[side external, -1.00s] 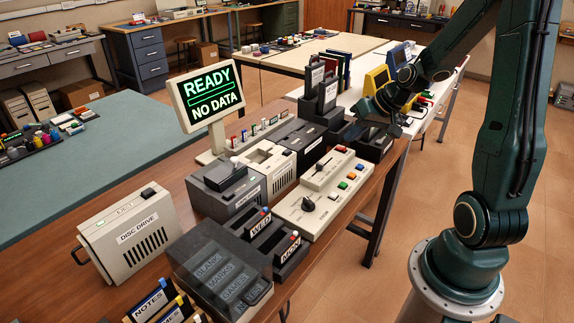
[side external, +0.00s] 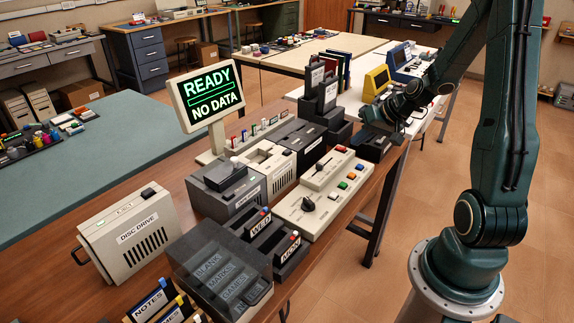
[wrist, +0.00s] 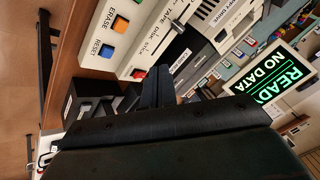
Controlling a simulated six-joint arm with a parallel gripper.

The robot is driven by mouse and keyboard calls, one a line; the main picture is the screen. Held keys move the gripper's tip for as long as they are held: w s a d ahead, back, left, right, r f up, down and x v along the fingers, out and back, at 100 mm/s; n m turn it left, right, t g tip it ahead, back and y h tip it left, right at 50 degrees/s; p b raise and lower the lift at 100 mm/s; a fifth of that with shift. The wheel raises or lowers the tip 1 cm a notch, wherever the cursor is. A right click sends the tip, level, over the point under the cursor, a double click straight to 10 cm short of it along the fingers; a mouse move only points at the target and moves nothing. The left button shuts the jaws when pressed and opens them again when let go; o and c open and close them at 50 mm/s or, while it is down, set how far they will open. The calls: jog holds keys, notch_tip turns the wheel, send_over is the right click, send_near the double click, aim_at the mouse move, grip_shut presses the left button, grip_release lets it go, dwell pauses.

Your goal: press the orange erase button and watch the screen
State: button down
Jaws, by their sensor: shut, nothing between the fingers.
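The orange erase button (wrist: 120,24) is labelled ERASE on a cream control panel (wrist: 136,44) in the wrist view. In the side view the orange button (side external: 360,168) sits near the panel's right edge, apart from my gripper. My gripper (wrist: 160,76) is shut and empty; its fingertips appear below the panel's edge in the wrist view, by a red button (wrist: 138,74). In the side view my gripper (side external: 372,125) is beyond the panel's far end; its tips are hard to make out. The screen (side external: 210,96) reads READY, NO DATA in green, and the orange button appears unpressed.
A blue RESET button (wrist: 106,50) lies beside the orange one. A black knob (side external: 308,204) stands on the panel. Dark upright cartridges (side external: 327,88) and a black box (side external: 372,147) stand near my gripper.

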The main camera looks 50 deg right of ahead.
aim_at(354, 175)
jog(key=shift+f, duration=4.25)
jog(key=shift+f, duration=0.8)
jog(key=shift+r, duration=0.8)
jog(key=shift+r, duration=0.1)
jog(key=shift+r, duration=2.4)
